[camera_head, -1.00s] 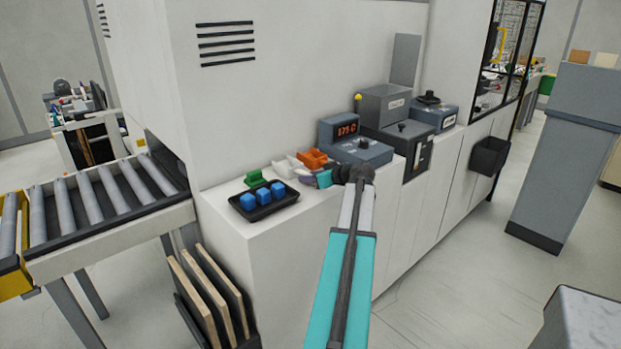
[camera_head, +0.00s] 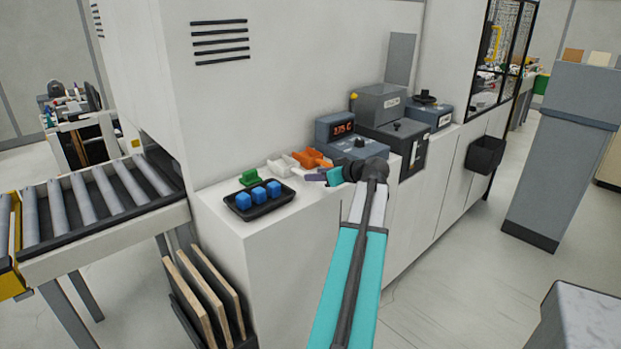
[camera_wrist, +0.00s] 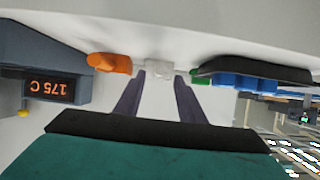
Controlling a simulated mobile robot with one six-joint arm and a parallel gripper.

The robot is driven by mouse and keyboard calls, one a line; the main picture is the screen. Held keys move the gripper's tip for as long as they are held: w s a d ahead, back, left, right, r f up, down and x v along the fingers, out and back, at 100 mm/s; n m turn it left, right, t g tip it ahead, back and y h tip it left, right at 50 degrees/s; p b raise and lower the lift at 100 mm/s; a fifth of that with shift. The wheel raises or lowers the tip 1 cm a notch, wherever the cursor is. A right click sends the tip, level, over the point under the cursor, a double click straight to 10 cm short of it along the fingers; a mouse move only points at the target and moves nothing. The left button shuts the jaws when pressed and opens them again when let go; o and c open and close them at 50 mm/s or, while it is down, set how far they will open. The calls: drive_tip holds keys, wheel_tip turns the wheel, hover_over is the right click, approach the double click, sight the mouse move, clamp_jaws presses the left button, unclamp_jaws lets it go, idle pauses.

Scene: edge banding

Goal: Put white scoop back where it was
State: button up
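The white scoop (camera_head: 283,165) sits on the white counter between a green scoop (camera_head: 250,177) and an orange scoop (camera_head: 311,158). In the wrist view, the white scoop (camera_wrist: 160,70) lies just beyond my fingertips, between the orange scoop (camera_wrist: 110,63) and the green scoop (camera_wrist: 201,76). My gripper (camera_wrist: 159,78) is open, its two dark fingers spread with nothing between them. In the head view my gripper (camera_head: 318,176) is low over the counter, to the right of the white scoop and apart from it.
A black tray (camera_head: 238,213) with blue cubes stands at the counter's left front. A grey unit with a red display (camera_head: 343,128) is behind my gripper. A roller conveyor (camera_head: 85,215) is at the left.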

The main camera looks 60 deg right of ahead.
drive_tip(key=v, duration=0.5)
drive_tip(key=shift+s+a+r+b, duration=0.1)
drive_tip(key=shift+s+b, duration=0.1)
drive_tip(key=shift+b, duration=0.1)
drive_tip(key=shift+s, duration=0.1)
idle(0.5)
